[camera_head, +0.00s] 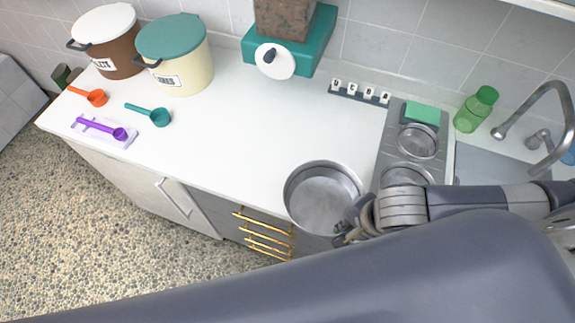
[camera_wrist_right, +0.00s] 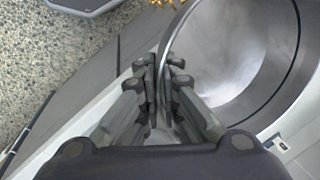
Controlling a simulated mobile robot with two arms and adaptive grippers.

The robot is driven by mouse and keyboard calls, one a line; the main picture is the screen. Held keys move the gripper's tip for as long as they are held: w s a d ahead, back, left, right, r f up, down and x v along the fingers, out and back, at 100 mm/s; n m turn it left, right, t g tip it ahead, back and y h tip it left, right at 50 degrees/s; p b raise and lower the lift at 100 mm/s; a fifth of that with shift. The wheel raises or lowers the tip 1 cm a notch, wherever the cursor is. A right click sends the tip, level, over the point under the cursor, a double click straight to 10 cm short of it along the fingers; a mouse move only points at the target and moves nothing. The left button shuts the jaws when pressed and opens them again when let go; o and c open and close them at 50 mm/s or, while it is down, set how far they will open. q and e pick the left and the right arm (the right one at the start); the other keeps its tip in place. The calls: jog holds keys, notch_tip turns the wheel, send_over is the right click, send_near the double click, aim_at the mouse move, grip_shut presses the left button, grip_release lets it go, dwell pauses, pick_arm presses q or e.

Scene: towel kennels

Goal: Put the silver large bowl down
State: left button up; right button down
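The silver large bowl (camera_head: 322,196) is upright and empty at the front edge of the white counter in the head view; I cannot tell whether its base touches the counter. My right gripper (camera_head: 345,232) is at the bowl's near right rim. In the right wrist view the bowl (camera_wrist_right: 240,60) fills the upper right, and the fingers of my right gripper (camera_wrist_right: 163,95) are shut on its rim, one on each side of the wall. My left gripper is not in view.
A grey rack (camera_head: 394,150) with smaller metal bowls (camera_head: 418,140) stands right of the bowl, before the sink tap (camera_head: 535,115). Orange, teal and purple scoops (camera_head: 120,134) and two lidded bins (camera_head: 178,75) are at the left. The middle of the counter (camera_head: 235,130) is clear.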

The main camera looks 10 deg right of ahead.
aim_at(312, 180)
jog(key=w+b, duration=0.1)
jog(key=w+a+f+b, duration=0.1)
jog(key=w+b, duration=0.3)
jog(key=shift+w+a+f, duration=0.15)
jog(key=shift+w, duration=0.05)
jog(key=w+b, duration=0.1)
jog(key=b, duration=0.1)
jog(key=w+b, duration=0.1)
jog(key=b, duration=0.2)
jog(key=shift+a+f, duration=0.1)
jog(key=shift+a, duration=0.15)
jog(key=w, duration=0.2)
jog(key=w+a+p, duration=0.1)
jog(key=w, duration=0.1)
jog(key=w+p, duration=0.1)
jog(key=shift+w+a+r, duration=0.25)
jog(key=shift+w, duration=0.15)
jog(key=shift+w+a+f+p, duration=0.1)
jog(key=shift+w+p, duration=0.15)
jog(key=shift+w, duration=0.2)
jog(key=shift+w+a+f+p, duration=0.1)
jog(key=shift+w+p, duration=0.1)
jog(key=shift+w, duration=0.2)
jog(key=shift+f+p, duration=0.3)
jog(key=shift+p, duration=0.05)
jog(key=shift+p+x, duration=0.5)
jog(key=shift+x, duration=0.7)
jog(key=shift+s+d+f, duration=0.1)
jog(key=shift+s+f, duration=0.05)
jog(key=shift+f, duration=0.15)
